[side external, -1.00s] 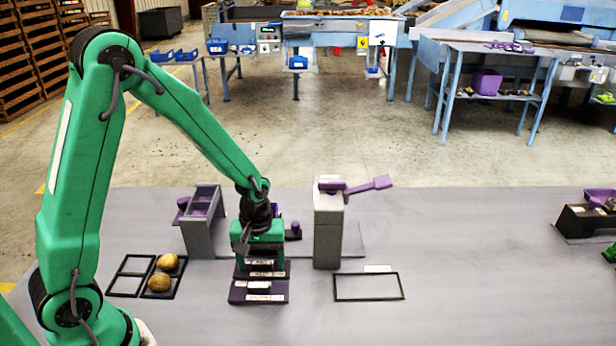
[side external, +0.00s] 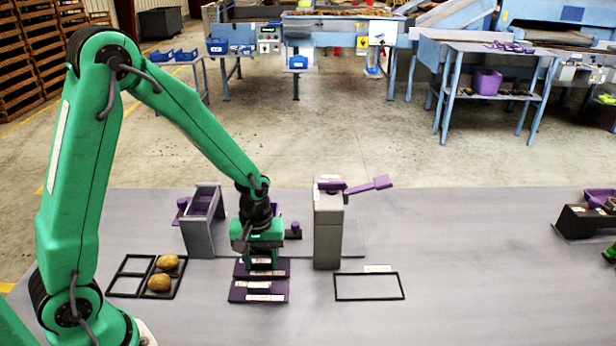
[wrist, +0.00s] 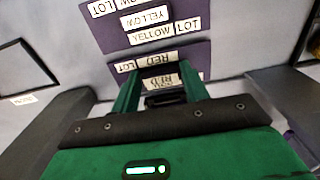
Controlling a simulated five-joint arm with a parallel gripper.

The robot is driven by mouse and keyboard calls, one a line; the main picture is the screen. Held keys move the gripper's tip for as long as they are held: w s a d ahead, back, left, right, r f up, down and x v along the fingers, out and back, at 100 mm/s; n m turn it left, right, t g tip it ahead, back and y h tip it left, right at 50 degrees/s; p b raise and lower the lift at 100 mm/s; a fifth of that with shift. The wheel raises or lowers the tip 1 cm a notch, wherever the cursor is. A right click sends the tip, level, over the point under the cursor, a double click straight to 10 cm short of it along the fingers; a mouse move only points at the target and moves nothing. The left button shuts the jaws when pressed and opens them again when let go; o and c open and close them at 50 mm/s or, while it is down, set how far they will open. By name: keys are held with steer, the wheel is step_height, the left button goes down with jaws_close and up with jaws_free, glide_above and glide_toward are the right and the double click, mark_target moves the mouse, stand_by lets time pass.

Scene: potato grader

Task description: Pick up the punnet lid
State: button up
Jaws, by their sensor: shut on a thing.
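I cannot make out a punnet lid in either view. My gripper (wrist: 160,92) points down over a purple plate labelled RED LOT (wrist: 195,66). Its two green fingers are shut on a small block labelled RED (wrist: 163,81), with a dark part between the fingers. In the side view my gripper (side external: 261,264) stands over the rear of two purple plates, and its fingers hide most of the block. I cannot tell whether the block is clear of its plate.
A YELLOW block (wrist: 147,21) sits on the front purple plate (side external: 236,292). A grey stand (side external: 200,235) is left, a grey post (side external: 328,240) with a purple paddle (side external: 377,183) right. Two potatoes (side external: 163,273) lie in a black frame. An empty frame (side external: 369,299) is right.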

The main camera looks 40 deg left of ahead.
mark_target(263, 271)
steer(key=shift+r, duration=0.7)
steer(key=r, duration=0.3)
steer(key=shift+s+d, duration=0.1)
steer(key=shift+d, duration=0.25)
steer(key=s+d+r, duration=0.5)
steer(key=d+r, duration=0.1)
steer(key=d, duration=0.3)
steer(key=shift+s+d+r, duration=0.15)
steer(key=shift+s, duration=0.25)
